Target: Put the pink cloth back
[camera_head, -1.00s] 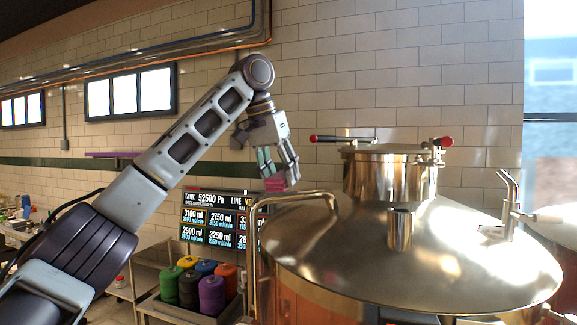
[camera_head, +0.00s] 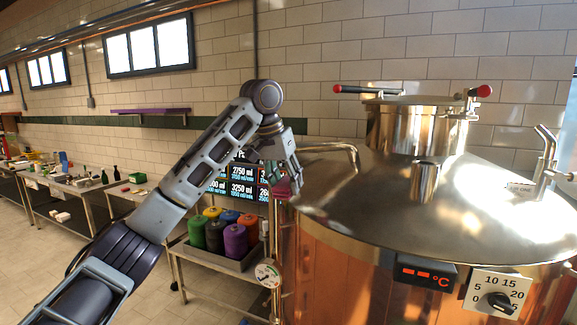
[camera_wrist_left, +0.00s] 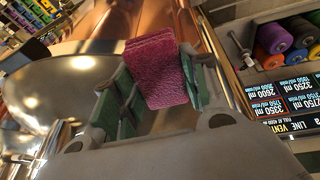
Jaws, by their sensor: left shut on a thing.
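The pink cloth (camera_wrist_left: 158,70) is a folded, rough-textured pad in the left wrist view, gripped between the green-padded fingers of my left gripper (camera_wrist_left: 150,95). In the head view my left gripper (camera_head: 290,180) hangs fingers-down just left of the big copper tank (camera_head: 330,250), near the bent pipe at its lid's edge. Only a small bit of pink cloth (camera_head: 283,188) shows there. I cannot tell whether the cloth touches anything. My right gripper is in neither current view.
A cart (camera_head: 235,262) with several coloured spools stands below and left of the gripper, with a display screen (camera_head: 240,180) behind it. A purple wall shelf (camera_head: 150,111) and cluttered workbenches (camera_head: 75,186) are at the left. Open floor lies between the benches and cart.

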